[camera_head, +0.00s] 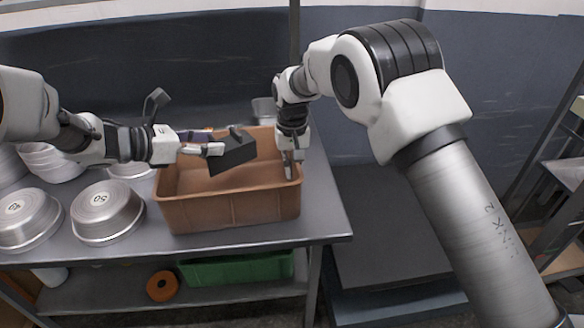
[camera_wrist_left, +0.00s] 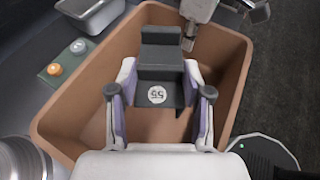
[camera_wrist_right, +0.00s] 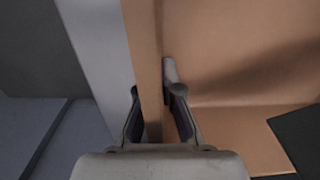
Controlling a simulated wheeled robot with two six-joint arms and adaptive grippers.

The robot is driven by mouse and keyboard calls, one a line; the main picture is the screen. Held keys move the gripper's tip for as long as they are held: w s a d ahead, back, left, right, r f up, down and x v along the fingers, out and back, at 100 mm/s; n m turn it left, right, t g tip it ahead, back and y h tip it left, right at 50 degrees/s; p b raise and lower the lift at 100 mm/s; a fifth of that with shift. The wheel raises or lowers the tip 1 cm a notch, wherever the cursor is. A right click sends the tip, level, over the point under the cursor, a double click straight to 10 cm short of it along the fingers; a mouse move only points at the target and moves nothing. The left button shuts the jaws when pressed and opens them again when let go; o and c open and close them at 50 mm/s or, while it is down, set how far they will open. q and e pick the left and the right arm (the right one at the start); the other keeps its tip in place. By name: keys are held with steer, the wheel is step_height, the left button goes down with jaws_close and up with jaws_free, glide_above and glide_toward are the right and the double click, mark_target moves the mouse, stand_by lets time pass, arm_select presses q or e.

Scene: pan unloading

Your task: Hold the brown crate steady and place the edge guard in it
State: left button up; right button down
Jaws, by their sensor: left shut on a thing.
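The brown crate (camera_head: 232,211) stands on the metal table, open at the top. My left gripper (camera_head: 215,149) is shut on the edge guard (camera_head: 234,152), a dark grey stepped block, and holds it over the crate's opening. In the left wrist view the edge guard (camera_wrist_left: 161,60) sits between both fingers and shows a round white label. My right gripper (camera_head: 291,165) is at the crate's right wall. In the right wrist view its fingers (camera_wrist_right: 158,95) straddle that wall (camera_wrist_right: 146,45) closely, one inside and one outside.
Round metal pans (camera_head: 105,212) stand left of the crate. A small metal container (camera_head: 264,108) and a green block with buttons (camera_wrist_left: 62,67) are behind and beside it. A green crate (camera_head: 236,269) and an orange ring (camera_head: 162,286) lie on the lower shelf.

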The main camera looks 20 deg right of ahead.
arm_select(q)
steer(key=shift+f, duration=0.75)
steer(key=o, duration=1.3)
steer(key=shift+a, duration=0.1)
steer(key=v, duration=1.2)
arm_select(e)
steer(key=c, duration=1.2)
jaws_free()
steer(key=shift+c, duration=0.2)
